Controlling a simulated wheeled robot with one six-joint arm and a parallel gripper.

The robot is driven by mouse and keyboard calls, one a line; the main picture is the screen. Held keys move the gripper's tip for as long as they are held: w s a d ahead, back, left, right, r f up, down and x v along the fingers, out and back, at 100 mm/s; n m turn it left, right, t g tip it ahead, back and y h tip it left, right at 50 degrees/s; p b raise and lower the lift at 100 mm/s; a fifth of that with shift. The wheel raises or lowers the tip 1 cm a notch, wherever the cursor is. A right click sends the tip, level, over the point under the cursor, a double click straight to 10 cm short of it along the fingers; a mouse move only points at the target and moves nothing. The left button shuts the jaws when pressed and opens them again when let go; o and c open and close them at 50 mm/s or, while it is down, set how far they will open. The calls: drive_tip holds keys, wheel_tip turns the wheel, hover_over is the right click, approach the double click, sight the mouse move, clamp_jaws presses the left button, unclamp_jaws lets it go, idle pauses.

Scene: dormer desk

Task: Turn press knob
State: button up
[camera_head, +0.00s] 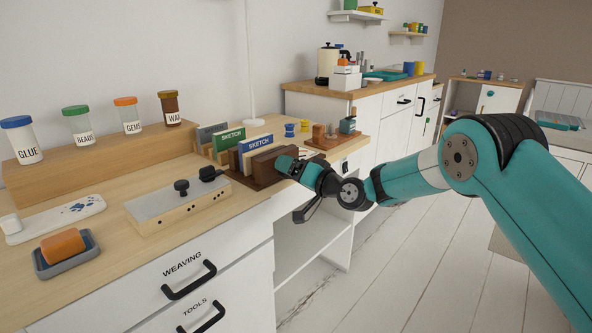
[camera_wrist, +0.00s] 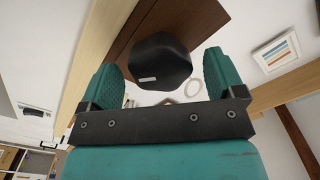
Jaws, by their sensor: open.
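The press is a brown wooden block (camera_head: 262,160) near the desk's front edge in the head view. Its knob is hidden there behind my gripper (camera_head: 296,172). In the wrist view the black faceted knob (camera_wrist: 160,62), with a small white mark, stands out from a dark brown wood face (camera_wrist: 186,22). My gripper (camera_wrist: 161,82) is open, with one teal finger on each side of the knob. A gap shows on both sides, so the fingers look apart from it.
Left of the press are sketch books (camera_head: 256,142) and a pale box with black knobs (camera_head: 178,205). Labelled jars (camera_head: 131,116) stand on a wooden riser. A sponge tray (camera_head: 66,262) is at the front left. The floor right of the desk is clear.

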drive_tip(key=shift+w+a, duration=0.3)
drive_tip(key=shift+a, duration=0.1)
drive_tip(key=c, duration=0.9)
drive_tip(key=shift+d, duration=0.35)
drive_tip(key=shift+a+r, duration=0.1)
drive_tip(key=shift+a, duration=0.1)
drive_tip(key=shift+a, duration=0.1)
